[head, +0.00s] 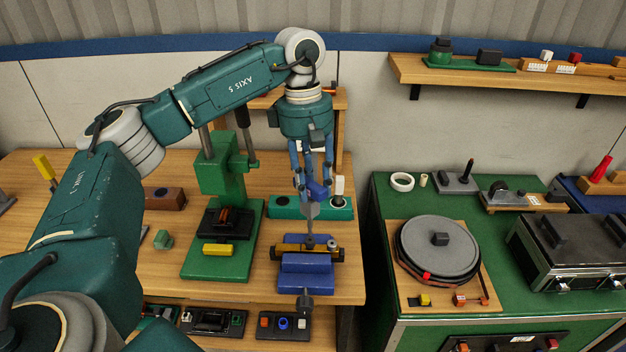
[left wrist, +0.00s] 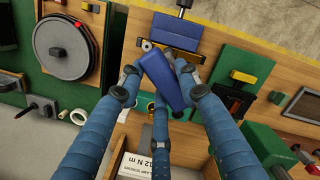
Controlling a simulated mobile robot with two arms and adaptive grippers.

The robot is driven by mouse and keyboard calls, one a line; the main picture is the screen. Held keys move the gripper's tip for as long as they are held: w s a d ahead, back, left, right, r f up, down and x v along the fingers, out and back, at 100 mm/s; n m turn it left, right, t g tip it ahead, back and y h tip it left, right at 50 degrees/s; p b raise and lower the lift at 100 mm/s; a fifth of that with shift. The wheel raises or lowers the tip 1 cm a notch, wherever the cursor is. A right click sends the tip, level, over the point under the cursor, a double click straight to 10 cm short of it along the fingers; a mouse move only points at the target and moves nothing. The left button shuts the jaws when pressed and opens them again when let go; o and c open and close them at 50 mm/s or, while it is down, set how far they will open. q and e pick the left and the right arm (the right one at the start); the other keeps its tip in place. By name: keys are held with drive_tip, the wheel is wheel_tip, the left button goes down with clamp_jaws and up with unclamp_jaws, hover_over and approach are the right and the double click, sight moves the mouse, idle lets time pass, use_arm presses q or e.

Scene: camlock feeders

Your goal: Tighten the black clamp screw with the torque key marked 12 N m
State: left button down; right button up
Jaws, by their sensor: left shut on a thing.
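My left gripper (head: 316,172) is shut on a blue torque key (head: 319,191), which also shows between the fingers in the left wrist view (left wrist: 166,85). The key's grey shaft points down over the blue vise (head: 303,263). The vise grips a brass-coloured bar (head: 329,253) with a dark screw head (head: 310,241) on it and a greyish one (head: 332,245) to its right. The shaft's tip is at or just above the dark head; I cannot tell if they touch. My right gripper is out of view.
A green press (head: 214,170) stands left of the vise. A green block (head: 283,207) lies behind it. In the left wrist view a white card (left wrist: 148,165) bears upside-down lettering resembling "12 N m". A green bench with a round grey plate (head: 437,249) stands to the right.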

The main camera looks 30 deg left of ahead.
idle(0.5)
use_arm(q)
drive_tip(key=shift+a+f+n, duration=0.1)
drive_tip(key=shift+f+n, duration=0.1)
drive_tip(key=shift+n, duration=0.7)
drive_tip(key=n+b, duration=0.1)
drive_tip(key=n, duration=0.2)
drive_tip(key=shift+a+t, duration=0.1)
drive_tip(key=shift+t, duration=0.3)
drive_tip(key=n, duration=0.5)
drive_tip(key=shift+a+r+n, duration=0.15)
drive_tip(key=shift+n, duration=0.15)
drive_tip(key=shift+f+b, duration=0.5)
drive_tip(key=shift+f, duration=0.15)
drive_tip(key=shift+f+b, duration=0.25)
drive_tip(key=shift+b, duration=0.05)
